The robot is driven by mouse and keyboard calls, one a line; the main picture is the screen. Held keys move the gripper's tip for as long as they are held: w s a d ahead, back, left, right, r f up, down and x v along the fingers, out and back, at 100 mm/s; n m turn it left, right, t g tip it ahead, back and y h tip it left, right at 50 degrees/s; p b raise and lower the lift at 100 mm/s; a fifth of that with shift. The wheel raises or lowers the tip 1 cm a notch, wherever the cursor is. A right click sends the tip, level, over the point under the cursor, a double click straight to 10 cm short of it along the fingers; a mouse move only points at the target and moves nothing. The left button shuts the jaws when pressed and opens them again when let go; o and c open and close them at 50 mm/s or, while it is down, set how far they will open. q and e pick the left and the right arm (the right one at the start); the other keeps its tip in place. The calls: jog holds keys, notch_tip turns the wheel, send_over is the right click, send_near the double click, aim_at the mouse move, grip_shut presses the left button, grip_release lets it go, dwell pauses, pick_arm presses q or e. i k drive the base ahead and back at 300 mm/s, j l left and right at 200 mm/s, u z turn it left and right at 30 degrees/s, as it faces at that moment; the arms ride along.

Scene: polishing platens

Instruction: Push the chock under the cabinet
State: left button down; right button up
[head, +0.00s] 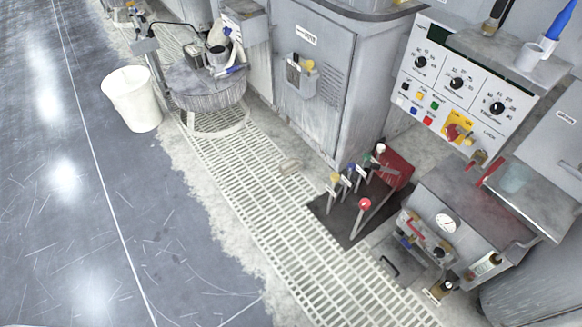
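A small beige block that looks like the chock (289,166) lies on the pale floor grating, a short way in front of the grey cabinet (296,58). The cabinet's lower front edge runs behind it, and a strip of floor shows between the two. Any gap under the cabinet is too small to make out. Neither of my grippers is in the head view.
Levers with coloured knobs (364,203) rise from a dark plate right of the chock. A round grey drum (208,92) and a white bucket (132,99) stand left. A control panel (457,83) is at right. Dark floor (75,220) at left is clear.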

aim_at(289, 166)
jog(key=i+j+z, duration=0.1)
jog(key=z, duration=0.25)
jog(key=i+j+z, duration=0.1)
jog(key=z, duration=0.25)
jog(key=i+j+z, duration=0.15)
jog(key=z, duration=0.2)
